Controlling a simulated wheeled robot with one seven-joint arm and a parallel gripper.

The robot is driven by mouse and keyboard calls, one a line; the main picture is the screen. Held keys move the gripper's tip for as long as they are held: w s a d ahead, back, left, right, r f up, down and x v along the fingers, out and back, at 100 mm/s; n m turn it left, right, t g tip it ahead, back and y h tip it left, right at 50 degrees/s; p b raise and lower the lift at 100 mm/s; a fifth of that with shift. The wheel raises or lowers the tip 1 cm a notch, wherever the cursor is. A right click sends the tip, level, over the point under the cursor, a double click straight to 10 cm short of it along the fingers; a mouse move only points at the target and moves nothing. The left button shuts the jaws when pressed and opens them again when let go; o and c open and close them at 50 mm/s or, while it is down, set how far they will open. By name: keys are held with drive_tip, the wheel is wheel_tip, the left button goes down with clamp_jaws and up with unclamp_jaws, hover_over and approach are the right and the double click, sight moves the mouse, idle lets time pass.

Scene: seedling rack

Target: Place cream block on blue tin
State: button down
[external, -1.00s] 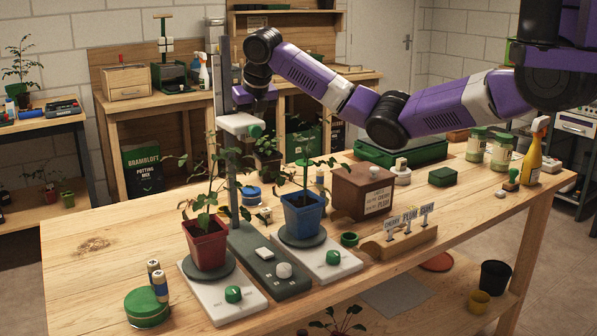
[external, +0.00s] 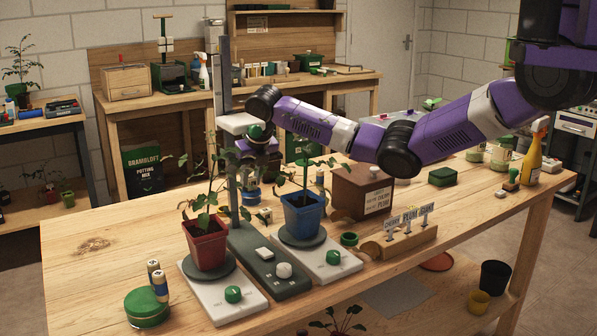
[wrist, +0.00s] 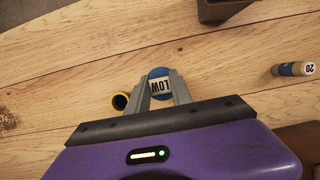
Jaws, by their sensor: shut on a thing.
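My gripper (wrist: 160,88) is shut on the cream block (wrist: 161,89), which carries the word LOW, in the wrist view. The blue tin (wrist: 158,71) shows as a round blue edge beyond and under the block, so the block is over it. I cannot tell whether block and tin touch. In the external view the blue tin (external: 250,197) stands on the bench behind the potted plants, below my gripper (external: 257,178). Leaves partly hide the fingers there, and the block cannot be made out.
A red pot (external: 206,243) and a blue pot (external: 302,214) with seedlings stand in front of the tin. A brown box (external: 348,193) is to the right. In the wrist view a yellow-rimmed dark cup (wrist: 120,102) is close left of the fingers; a cylinder marked 20 (wrist: 293,69) lies right.

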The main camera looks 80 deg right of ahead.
drive_tip(key=c, duration=1.1)
unclamp_jaws()
drive_tip(key=shift+c, duration=0.2)
drive_tip(key=v, duration=1.2)
drive_tip(key=shift+w, duration=0.1)
